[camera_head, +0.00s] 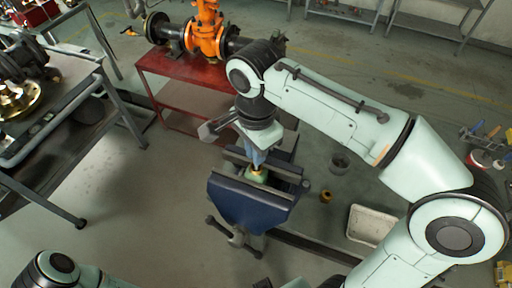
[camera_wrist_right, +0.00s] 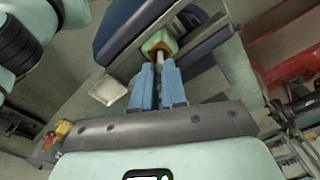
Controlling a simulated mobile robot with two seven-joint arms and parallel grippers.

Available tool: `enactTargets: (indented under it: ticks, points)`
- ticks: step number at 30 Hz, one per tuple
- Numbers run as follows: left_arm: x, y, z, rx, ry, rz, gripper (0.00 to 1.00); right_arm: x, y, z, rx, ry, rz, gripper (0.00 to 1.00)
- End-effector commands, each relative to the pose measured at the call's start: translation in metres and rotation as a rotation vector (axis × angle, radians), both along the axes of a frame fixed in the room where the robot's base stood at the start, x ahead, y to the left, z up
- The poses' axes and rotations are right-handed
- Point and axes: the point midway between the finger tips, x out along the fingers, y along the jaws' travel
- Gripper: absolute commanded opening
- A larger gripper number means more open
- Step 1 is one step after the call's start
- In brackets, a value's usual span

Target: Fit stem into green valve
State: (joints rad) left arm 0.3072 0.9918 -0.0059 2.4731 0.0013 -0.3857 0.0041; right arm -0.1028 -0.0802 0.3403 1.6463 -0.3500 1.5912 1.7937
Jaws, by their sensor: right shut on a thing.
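The green valve (camera_head: 258,176) is held in the blue vise (camera_head: 245,203) in the middle of the head view. In the right wrist view the valve (camera_wrist_right: 152,44) shows green with an orange-brown opening facing my gripper. My right gripper (camera_head: 257,157) is above the valve, pointing down. In the wrist view its blue fingers (camera_wrist_right: 159,92) are shut on the stem (camera_wrist_right: 160,60), a thin grey rod. The stem's far end meets the valve opening; how deep it sits, I cannot tell. Only part of my left arm shows at bottom left; its gripper is not visible.
A red cart (camera_head: 185,75) carries an orange valve (camera_head: 205,38) behind the vise. A metal workbench (camera_head: 60,110) stands at left. A white tray (camera_head: 371,225), a small yellow part (camera_head: 326,195) and a dark bowl (camera_head: 340,163) are right of the vise. Floor left of the vise is clear.

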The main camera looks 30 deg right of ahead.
Motion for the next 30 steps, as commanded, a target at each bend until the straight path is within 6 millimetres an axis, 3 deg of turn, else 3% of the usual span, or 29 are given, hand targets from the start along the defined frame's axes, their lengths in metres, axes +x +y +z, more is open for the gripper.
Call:
enactTargets:
  ticks: [16,18,19,20,30]
  points:
    - [-0.006,0.000,-0.010,0.000,0.007,0.000,0.43,0.000,0.000,-0.015,0.000,0.001,0.000,0.00]
    - [-0.006,0.000,-0.010,0.000,0.007,0.000,0.43,0.000,0.000,-0.014,0.000,0.000,0.000,0.28]
    - [-0.006,0.000,-0.010,0.000,0.007,0.000,0.43,0.000,0.000,-0.014,0.000,0.000,0.000,0.38]
    - [-0.006,0.000,-0.010,0.000,0.007,0.000,0.43,0.000,0.000,-0.014,0.000,0.000,0.000,0.42]
    - [-0.005,0.000,-0.008,0.000,0.006,0.000,0.43,0.000,0.000,-0.010,0.000,-0.001,0.000,0.42]
